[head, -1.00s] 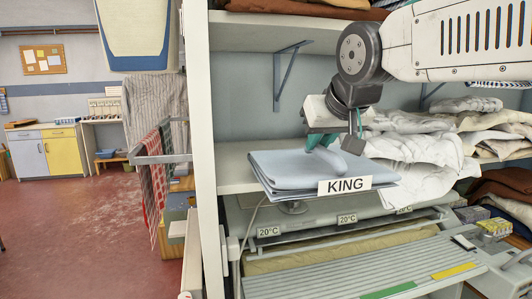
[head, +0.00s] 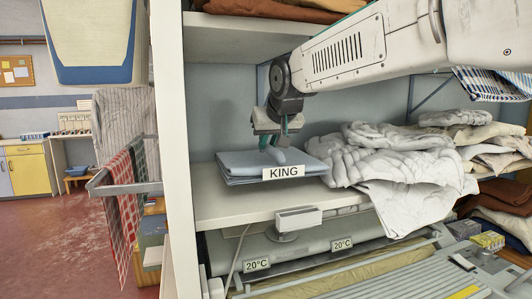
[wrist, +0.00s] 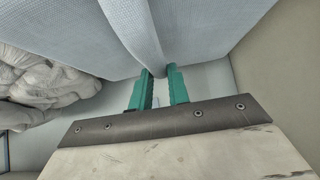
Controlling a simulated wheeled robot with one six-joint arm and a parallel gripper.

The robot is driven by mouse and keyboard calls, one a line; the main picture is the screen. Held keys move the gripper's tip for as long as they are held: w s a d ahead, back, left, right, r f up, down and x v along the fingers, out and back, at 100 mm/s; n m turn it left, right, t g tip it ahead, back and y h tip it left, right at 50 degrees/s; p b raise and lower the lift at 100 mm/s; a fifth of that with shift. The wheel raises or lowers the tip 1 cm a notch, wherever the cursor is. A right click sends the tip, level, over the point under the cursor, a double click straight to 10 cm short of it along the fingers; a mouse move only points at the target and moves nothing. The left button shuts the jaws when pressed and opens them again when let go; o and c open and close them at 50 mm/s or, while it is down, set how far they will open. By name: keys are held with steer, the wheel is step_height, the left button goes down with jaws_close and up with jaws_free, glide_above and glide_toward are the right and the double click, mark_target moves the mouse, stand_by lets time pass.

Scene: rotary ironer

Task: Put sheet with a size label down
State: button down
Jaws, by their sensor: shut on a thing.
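A folded light-blue sheet (head: 243,172) with a white label reading KING (head: 284,172) is on or just above the white shelf (head: 235,205), left of a crumpled white cloth heap. I cannot tell whether its underside touches the shelf. My gripper (head: 274,146) is above the sheet, its green fingers shut on a raised fold of it. In the wrist view the fingers (wrist: 159,88) pinch this fold, and the sheet (wrist: 80,35) fills the top of the picture. The label is not seen there.
The crumpled white cloth (head: 395,165) lies right of the sheet on the same shelf. The shelf's upright panel (head: 172,140) stands close at left, and an upper shelf (head: 235,30) is overhead. Below is a machine with 20°C labels (head: 256,264). Bare shelf shows in front of the sheet.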

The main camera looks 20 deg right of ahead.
mark_target(268, 146)
steer(key=shift+w+r, duration=0.1)
steer(key=shift+w, duration=0.95)
steer(key=shift+w+f, duration=0.15)
steer(key=shift+f, duration=0.75)
steer(key=shift+w+f, duration=0.15)
steer(key=shift+f, duration=0.7)
steer(key=shift+f, duration=0.15)
steer(key=c, duration=1.3)
jaws_free()
steer(key=shift+c, duration=0.2)
steer(key=shift+s+r, duration=0.15)
steer(key=shift+r, duration=0.15)
steer(key=v, duration=0.7)
steer(key=shift+s, duration=0.1)
